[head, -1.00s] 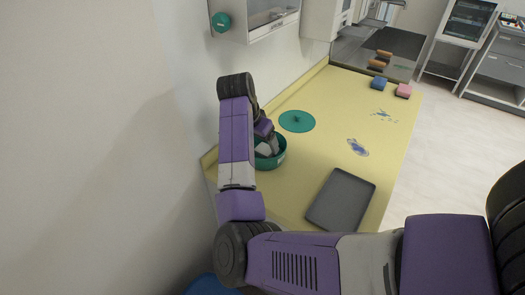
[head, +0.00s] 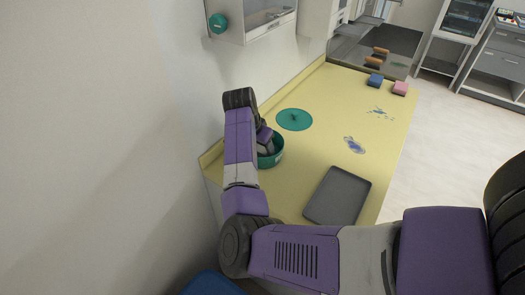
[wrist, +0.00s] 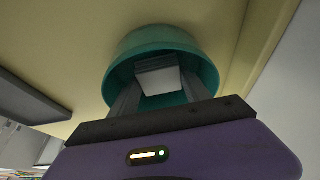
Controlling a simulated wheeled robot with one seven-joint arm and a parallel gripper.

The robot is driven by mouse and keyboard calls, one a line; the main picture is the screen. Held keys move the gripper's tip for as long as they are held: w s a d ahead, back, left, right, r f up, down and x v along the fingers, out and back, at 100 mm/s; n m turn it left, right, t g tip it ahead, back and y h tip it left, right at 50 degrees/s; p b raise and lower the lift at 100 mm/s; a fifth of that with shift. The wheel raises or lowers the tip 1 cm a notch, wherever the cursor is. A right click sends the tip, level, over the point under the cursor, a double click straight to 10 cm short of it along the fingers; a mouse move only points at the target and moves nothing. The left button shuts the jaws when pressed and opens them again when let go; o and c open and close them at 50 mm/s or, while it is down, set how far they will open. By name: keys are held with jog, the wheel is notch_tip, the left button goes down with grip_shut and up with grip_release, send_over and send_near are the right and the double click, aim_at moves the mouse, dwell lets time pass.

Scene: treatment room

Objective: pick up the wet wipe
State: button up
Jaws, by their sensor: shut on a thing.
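A round green tub (head: 277,160) stands on the yellow counter beside the wall, and it fills the upper middle of the wrist view (wrist: 125,45). My gripper (head: 266,147) reaches down into the tub. In the wrist view its two grey fingers (wrist: 157,88) are shut on a whitish, folded-looking piece, the wet wipe (wrist: 160,80), inside the tub's rim. In the head view the wipe is hidden by my gripper and the tub wall. I cannot tell whether the wipe is clear of the tub's bottom.
A green lid (head: 294,120) lies flat behind the tub. A grey tray (head: 337,196) is in front to the right. A blue sponge (head: 374,80) and a pink sponge (head: 400,88) sit near the sink. The wall is close on the left.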

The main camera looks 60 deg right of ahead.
aim_at(261, 149)
jog(key=shift+c, duration=0.3)
notch_tip(261, 149, up, 10)
jog(key=b, duration=0.1)
dwell(0.3)
jog(key=o, duration=0.5)
jog(key=shift+c, duration=0.2)
jog(key=c, duration=0.3)
jog(key=shift+r, duration=0.15)
jog(key=shift+c, duration=0.3)
